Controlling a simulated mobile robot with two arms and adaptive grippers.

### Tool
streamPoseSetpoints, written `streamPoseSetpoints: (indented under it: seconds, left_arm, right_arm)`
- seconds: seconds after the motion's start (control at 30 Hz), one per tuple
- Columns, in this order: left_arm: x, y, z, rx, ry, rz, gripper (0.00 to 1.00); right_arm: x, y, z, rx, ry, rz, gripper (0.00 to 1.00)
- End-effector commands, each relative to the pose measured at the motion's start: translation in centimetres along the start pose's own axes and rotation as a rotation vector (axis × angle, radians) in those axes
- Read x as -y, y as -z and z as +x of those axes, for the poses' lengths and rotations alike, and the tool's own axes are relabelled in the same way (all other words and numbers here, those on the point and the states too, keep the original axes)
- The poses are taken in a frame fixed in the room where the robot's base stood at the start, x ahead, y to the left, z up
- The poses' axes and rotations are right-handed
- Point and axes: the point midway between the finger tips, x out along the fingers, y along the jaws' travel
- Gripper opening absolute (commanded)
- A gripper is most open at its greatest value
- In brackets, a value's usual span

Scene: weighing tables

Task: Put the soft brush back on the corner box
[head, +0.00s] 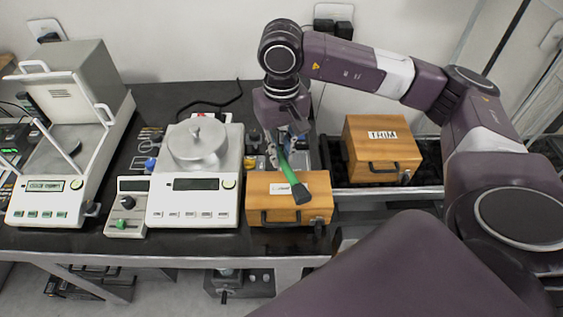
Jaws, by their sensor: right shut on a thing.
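The soft brush (290,174) has a green body with a dark lower end and slants down to the right. My right gripper (283,150) is shut on its upper part, which the fingers partly hide. The brush is over a wooden box (260,206) with a white label and a dark front handle, at the front right corner of the black table. The dark end overlaps the box top in the head view; I cannot tell whether it touches. My left gripper is not in view.
A second wooden box (380,150) labelled TRIM stands to the right on a dark surface. A balance with a round lid (195,145) stands just left of the nearer box. A balance with a raised shield (75,100) is at the far left. Dark table surface (150,100) shows behind.

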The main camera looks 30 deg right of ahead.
Motion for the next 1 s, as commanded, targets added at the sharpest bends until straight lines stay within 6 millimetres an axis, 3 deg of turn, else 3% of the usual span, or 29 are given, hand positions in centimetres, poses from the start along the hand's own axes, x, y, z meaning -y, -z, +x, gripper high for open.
streamPoseSetpoints:
  seconds: [0.3, 0.7, 0.73, 0.8, 0.87, 1.0]
  left_arm:
    - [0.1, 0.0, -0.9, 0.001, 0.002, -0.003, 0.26]
    - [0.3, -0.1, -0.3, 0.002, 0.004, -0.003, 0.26]
    - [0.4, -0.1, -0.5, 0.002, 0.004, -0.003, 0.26]
    - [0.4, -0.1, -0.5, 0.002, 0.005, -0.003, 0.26]
    - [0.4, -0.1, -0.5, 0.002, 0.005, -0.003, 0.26]
    - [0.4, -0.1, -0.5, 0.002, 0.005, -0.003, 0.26]
  right_arm:
    - [-0.1, -0.1, 4.0, 0.003, -0.002, -0.001, 0.01]
    - [0.0, -0.1, 4.7, 0.001, -0.001, -0.001, 0.01]
    - [0.0, -0.1, 4.5, 0.001, -0.001, -0.001, 0.17]
    - [0.0, -0.1, 4.4, 0.001, -0.001, -0.001, 0.25]
    - [0.0, -0.1, 4.4, 0.001, -0.001, -0.001, 0.32]
    - [0.0, -0.1, 4.4, 0.001, -0.001, -0.001, 0.32]
